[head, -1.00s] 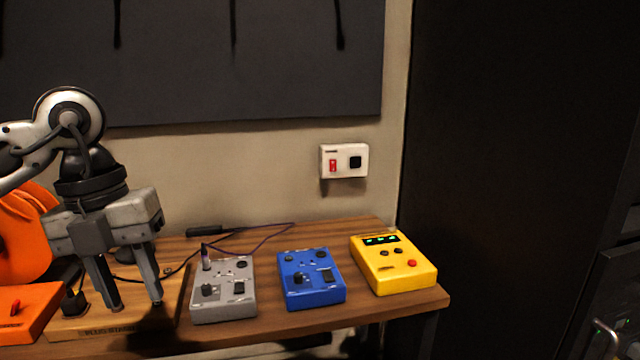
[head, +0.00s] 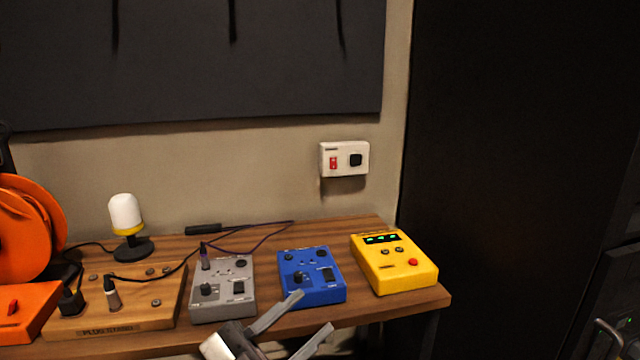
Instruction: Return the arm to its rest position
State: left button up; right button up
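My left gripper (head: 317,310) shows at the bottom middle of the head view, in front of the desk's front edge and below the blue box. Its two grey fingers are spread apart, pointing up and right, with nothing between them. Most of its arm is out of the picture. My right gripper is not in view.
On the wooden desk (head: 370,309) stand a grey box (head: 222,290), a blue box (head: 310,275) and a yellow box (head: 395,265). A wooden plug stand (head: 120,325), white lamp (head: 125,215) and orange reel (head: 25,235) are at left. A wall switch (head: 344,159) hangs behind.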

pick_arm(q)
jog(key=s+a+f+n+t+y, duration=0.15)
jog(key=a+f+n+y, duration=0.25)
jog(key=f+n+y, duration=0.4)
jog(key=a+f+n+t+y, duration=0.2)
jog(key=a+f+n+y, duration=0.25)
jog(key=f, duration=0.55)
jog(key=s+a+f+n+g+y, duration=0.3)
jog(key=s+f+g, duration=0.3)
jog(key=s+f, duration=0.4)
notch_tip(320, 180, down, 2)
jog(key=shift+s+a+f+y, duration=0.1)
jog(key=shift+s+a+y, duration=0.2)
jog(key=shift+y, duration=0.35)
